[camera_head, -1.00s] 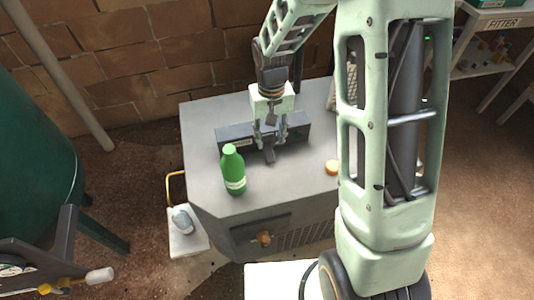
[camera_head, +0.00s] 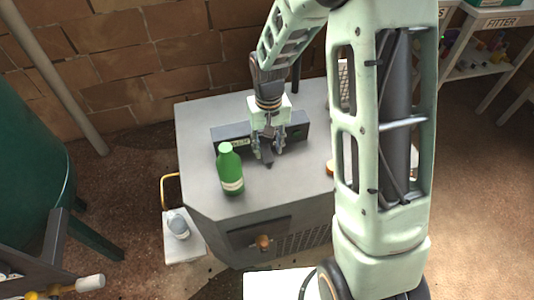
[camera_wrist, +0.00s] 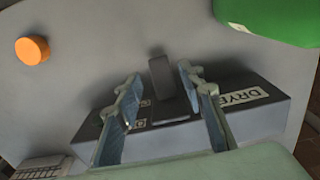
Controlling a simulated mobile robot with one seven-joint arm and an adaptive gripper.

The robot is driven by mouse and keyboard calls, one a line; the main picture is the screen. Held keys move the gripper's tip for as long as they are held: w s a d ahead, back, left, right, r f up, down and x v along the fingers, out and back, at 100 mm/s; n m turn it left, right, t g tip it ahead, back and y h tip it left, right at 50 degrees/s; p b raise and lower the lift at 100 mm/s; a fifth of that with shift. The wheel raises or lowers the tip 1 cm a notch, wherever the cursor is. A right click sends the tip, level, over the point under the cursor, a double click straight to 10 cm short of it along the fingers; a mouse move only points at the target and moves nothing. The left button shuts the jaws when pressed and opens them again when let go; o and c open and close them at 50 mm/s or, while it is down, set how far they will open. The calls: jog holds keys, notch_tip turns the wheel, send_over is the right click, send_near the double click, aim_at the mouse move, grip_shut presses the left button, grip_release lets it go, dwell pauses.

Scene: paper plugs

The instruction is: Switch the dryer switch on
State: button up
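The dryer switch is a dark grey box (camera_head: 296,132) on the grey table, with a label reading "DRYE…" (camera_wrist: 243,103) in the wrist view. Its dark lever (camera_wrist: 159,72) sticks out from the front of the box, away from the wall; its tip also shows in the head view (camera_head: 268,162). My gripper (camera_wrist: 157,78) is open, with one finger on each side of the lever. Gaps show between the lever and both fingers. The "on" and "off" markings are too small or hidden to read.
A green bottle (camera_head: 229,170) stands close by, left of my gripper in the head view. An orange round knob or cap (camera_wrist: 33,50) is on the grey table (camera_head: 285,190), partly behind my arm in the head view. A keyboard (camera_wrist: 40,168) lies beyond the box's end.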

aim_at(268, 157)
jog(key=shift+f+b, duration=1.25)
jog(key=shift+f, duration=0.6)
jog(key=shift+c, duration=0.4)
jog(key=c, duration=0.6)
jog(key=shift+c, duration=0.2)
